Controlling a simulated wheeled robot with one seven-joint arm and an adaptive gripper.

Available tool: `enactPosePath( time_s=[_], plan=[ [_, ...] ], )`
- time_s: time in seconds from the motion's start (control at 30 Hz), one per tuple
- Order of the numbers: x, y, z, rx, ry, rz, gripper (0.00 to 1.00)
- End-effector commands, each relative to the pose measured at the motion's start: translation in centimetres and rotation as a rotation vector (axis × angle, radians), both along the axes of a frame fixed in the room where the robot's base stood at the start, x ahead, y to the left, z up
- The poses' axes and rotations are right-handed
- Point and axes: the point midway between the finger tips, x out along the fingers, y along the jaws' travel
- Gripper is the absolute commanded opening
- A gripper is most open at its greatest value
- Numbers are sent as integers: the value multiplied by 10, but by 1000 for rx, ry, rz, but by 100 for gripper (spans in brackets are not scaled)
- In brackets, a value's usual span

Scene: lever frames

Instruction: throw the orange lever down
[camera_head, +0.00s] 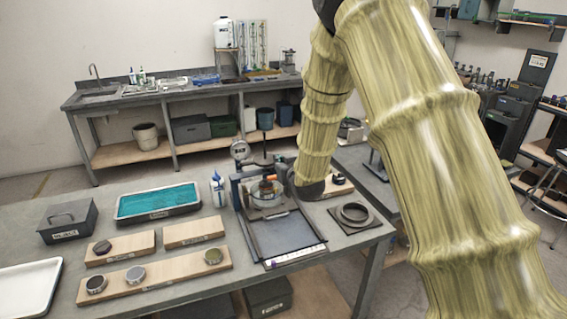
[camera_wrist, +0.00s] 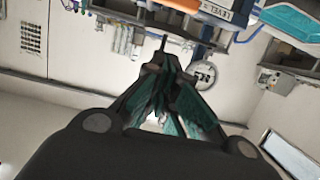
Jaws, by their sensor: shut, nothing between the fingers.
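The orange lever (camera_head: 268,178) shows as a small orange piece in the dark lever frame (camera_head: 237,192) on the workbench. It lies beside the dark end of my arm, which partly covers that area. In the wrist view an orange part (camera_wrist: 186,4) is cut off by the top edge, above and slightly right of my fingertips, near a white label. My gripper (camera_wrist: 161,48) is shut and empty, its fingertips together and apart from the orange part in the picture. In the head view its fingers cannot be made out clearly, so their exact distance from the lever is hard to tell.
A round dial gauge (camera_head: 240,150) stands behind the frame. A blue-and-white bottle (camera_head: 217,188) and a teal-filled tray (camera_head: 158,202) are to its left. A ring on a dark plate (camera_head: 354,214) is to its right. Wooden boards (camera_head: 160,275) hold several small round parts in front.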

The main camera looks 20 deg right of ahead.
Motion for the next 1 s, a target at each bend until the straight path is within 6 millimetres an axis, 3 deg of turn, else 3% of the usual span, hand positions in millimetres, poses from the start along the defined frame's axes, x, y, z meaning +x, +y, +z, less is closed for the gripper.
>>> enactPosePath(
  time_s=[0.3, 0.7, 1.0],
  plan=[
    [41, 2, -8, 1, 1, 0, 0],
    [39, 1, -43, 1, 1, -1, 0],
    [39, 1, -50, 1, 0, -1, 0]
  ],
)
